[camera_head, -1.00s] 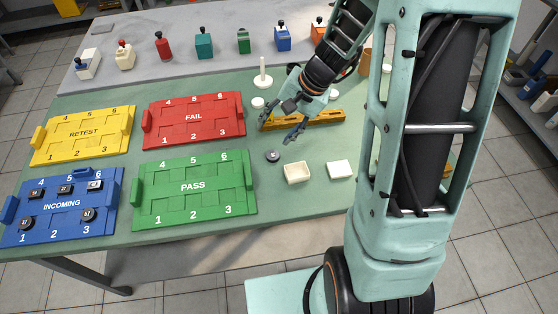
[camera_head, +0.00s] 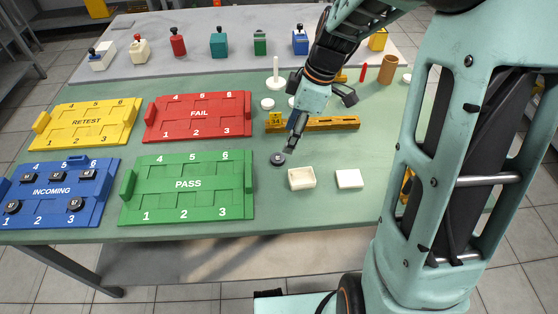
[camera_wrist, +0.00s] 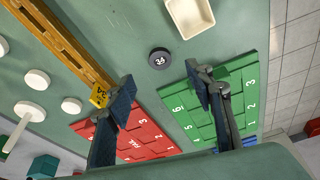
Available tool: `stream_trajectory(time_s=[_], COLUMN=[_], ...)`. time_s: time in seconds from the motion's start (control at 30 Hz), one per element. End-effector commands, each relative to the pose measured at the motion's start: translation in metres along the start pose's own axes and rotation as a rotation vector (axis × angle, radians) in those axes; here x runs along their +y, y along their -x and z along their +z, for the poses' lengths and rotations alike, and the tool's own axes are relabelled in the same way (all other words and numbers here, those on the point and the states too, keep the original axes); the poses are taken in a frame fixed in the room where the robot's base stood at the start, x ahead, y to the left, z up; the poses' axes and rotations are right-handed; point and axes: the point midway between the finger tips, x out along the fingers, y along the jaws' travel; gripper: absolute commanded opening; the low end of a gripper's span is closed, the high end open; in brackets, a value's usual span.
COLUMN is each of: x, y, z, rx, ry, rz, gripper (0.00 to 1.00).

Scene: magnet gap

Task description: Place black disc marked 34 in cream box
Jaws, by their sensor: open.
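The black disc (camera_head: 277,159) lies flat on the green table, left of the cream box. It also shows in the wrist view (camera_wrist: 159,59), where its white mark looks like 34. The open cream box (camera_head: 302,179) is empty; part of it is at the top of the wrist view (camera_wrist: 190,18). A flat cream lid-like piece (camera_head: 349,178) lies to its right. My gripper (camera_wrist: 160,78) is open and empty, its two fingers apart with the disc beyond the gap between their tips. In the head view one finger points down close to the disc.
The green PASS tray (camera_head: 189,206), red FAIL tray (camera_head: 197,133), yellow RETEST tray and blue INCOMING tray (camera_head: 60,218) stand left. The blue tray holds several small dark pieces. A yellow-brown rail (camera_head: 330,124) lies behind the disc, with white round pieces and a peg beyond.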

Motion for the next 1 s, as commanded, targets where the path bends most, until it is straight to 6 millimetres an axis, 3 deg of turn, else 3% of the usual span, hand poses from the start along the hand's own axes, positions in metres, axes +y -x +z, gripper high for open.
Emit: stream_trajectory(time_s=[0.1, 0.37, 0.6, 0.93, 1.0], x=[-0.001, -0.001, 0.0, 0.001, 0.001], y=[-0.021, -0.043, -0.078, -0.086, -0.086], z=[0.0, -0.001, -0.004, -0.004, -0.004], rx=[0.0, 0.001, 0.001, 0.001, 0.001], ry=[-0.001, -0.003, -0.003, -0.004, -0.004], rz=[-0.004, -0.002, -0.003, 0.0, 0.0], gripper=[0.48, 0.48, 0.48, 0.48, 0.43])
